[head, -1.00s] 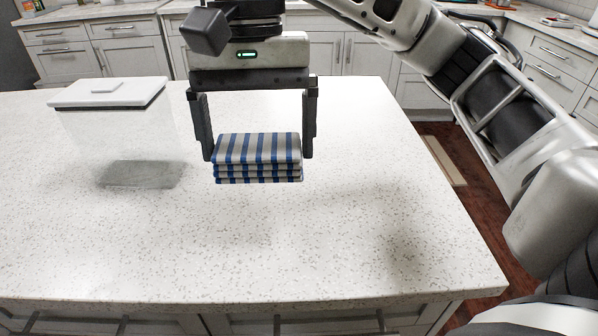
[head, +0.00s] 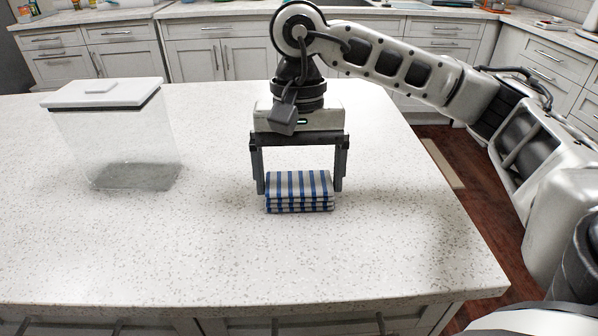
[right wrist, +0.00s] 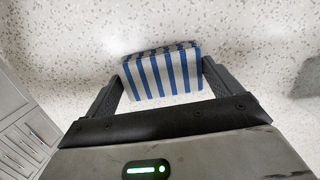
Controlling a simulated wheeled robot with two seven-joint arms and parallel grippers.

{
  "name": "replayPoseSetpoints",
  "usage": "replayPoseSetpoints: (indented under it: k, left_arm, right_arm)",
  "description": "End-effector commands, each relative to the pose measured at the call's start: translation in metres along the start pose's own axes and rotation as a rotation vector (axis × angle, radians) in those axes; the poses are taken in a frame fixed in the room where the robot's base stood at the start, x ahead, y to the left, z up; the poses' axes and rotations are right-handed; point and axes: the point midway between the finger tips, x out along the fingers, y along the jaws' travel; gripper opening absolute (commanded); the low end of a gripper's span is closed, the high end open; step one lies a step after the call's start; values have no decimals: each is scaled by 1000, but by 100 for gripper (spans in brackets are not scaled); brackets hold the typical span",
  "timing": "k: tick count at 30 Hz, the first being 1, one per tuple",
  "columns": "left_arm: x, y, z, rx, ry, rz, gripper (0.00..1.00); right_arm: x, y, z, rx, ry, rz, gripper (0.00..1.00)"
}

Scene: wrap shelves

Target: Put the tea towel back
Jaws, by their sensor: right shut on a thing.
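The tea towel (head: 299,191) is a folded stack with blue and white-grey stripes, over the middle of the pale speckled counter (head: 240,255). My right gripper (head: 299,184) points down with a finger on either side of the towel and is shut on it. The towel lies flat and level; I cannot tell whether its underside touches the counter. In the right wrist view the striped top of the towel (right wrist: 162,72) shows between the two fingers. My left gripper is not in view.
A clear container (head: 115,135) with a white lid stands on the counter to the left, apart from the towel. The counter in front and to the right is bare. The counter's right edge (head: 455,205) drops to a wooden floor. Cabinets line the back.

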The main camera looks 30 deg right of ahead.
Motion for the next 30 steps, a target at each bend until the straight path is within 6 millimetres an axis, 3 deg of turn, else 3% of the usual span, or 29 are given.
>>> replayPoseSetpoints:
  k: [1, 2, 3, 10, 14, 20, 24, 30]
  left_arm:
    - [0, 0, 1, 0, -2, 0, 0]
    - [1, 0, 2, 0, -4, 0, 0]
    - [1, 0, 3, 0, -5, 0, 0]
    - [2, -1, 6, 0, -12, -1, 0]
    - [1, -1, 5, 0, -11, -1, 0]
    - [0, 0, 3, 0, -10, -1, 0]
    - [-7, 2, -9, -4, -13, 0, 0]
    - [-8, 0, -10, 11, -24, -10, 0]
  right_arm:
    - [1, 0, 0, -1, -3, 1, 72]
    - [1, 0, 0, -1, -4, 1, 99]
    - [1, 0, 0, -1, -4, 1, 100]
    - [0, -1, 0, 0, -3, 0, 100]
    - [-11, -1, 0, 0, -1, -2, 100]
    - [-52, -2, 0, -1, 0, -4, 100]
    - [-86, -1, 0, 1, 3, -2, 100]
    - [-114, -1, 0, 1, 0, 0, 100]
